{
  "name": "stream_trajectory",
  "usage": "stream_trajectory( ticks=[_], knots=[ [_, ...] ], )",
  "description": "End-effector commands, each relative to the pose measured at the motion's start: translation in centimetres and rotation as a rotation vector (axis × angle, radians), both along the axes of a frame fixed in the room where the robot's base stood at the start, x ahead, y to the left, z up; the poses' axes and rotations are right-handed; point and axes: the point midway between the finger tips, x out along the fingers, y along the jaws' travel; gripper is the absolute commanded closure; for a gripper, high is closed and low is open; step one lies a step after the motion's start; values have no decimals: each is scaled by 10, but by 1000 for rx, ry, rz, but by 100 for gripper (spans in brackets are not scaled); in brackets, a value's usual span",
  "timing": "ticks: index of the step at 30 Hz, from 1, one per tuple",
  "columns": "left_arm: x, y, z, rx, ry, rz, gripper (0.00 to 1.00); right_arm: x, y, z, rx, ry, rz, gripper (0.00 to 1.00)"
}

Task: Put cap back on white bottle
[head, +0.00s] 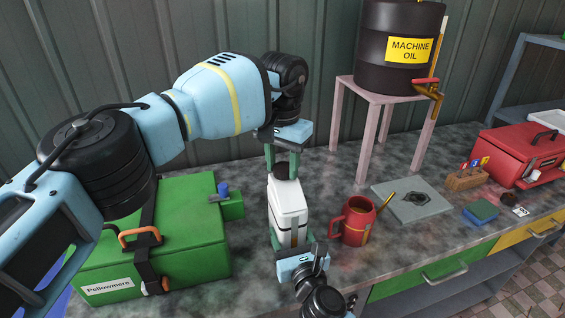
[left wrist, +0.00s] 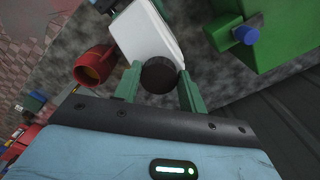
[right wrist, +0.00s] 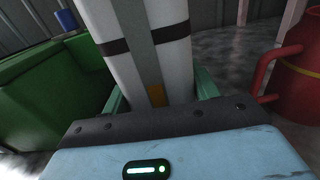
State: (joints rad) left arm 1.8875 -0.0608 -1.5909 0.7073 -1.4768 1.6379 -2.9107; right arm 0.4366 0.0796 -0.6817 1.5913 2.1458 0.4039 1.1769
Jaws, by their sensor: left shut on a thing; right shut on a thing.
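The white bottle (head: 289,205) stands upright on the worktop, with dark bands on its side; it also shows in the right wrist view (right wrist: 172,60). Its black cap (head: 286,170) is at the bottle's top, between the fingers of my left gripper (head: 283,160). In the left wrist view the dark cap (left wrist: 159,75) sits between the green fingers, over the bottle's top (left wrist: 148,35); I cannot tell whether it is fully seated. My right gripper (head: 292,246) is shut around the lower part of the bottle from the front.
A red mug (head: 354,222) stands close to the right of the bottle. A green box (head: 180,240) is to the left. A grey plate (head: 412,200), red toolbox (head: 520,153) and a stool (head: 375,96) with an oil drum (head: 398,45) are further right.

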Motion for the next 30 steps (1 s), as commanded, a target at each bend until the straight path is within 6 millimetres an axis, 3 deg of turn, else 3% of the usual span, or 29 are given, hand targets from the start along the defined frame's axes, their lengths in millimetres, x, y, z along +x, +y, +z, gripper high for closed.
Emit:
stream_trajectory(
  ticks=[1, 2, 7, 17, 30],
  knots=[
    [0, 0, 1, -1, -2, 1, 79, 0, 0, -1, -1, 2, 0, 100],
    [0, 0, 1, -1, -2, 1, 57, 0, 0, -1, -1, 2, 0, 100],
    [0, 0, 1, -1, -2, 2, 37, 0, 0, -1, -1, 2, 0, 100],
    [0, 0, 3, -1, -1, 3, 37, 0, 0, -1, -1, 2, 0, 100],
    [0, 0, 45, 0, 0, 3, 37, 0, 0, -1, -1, 2, 0, 100]
  ],
)
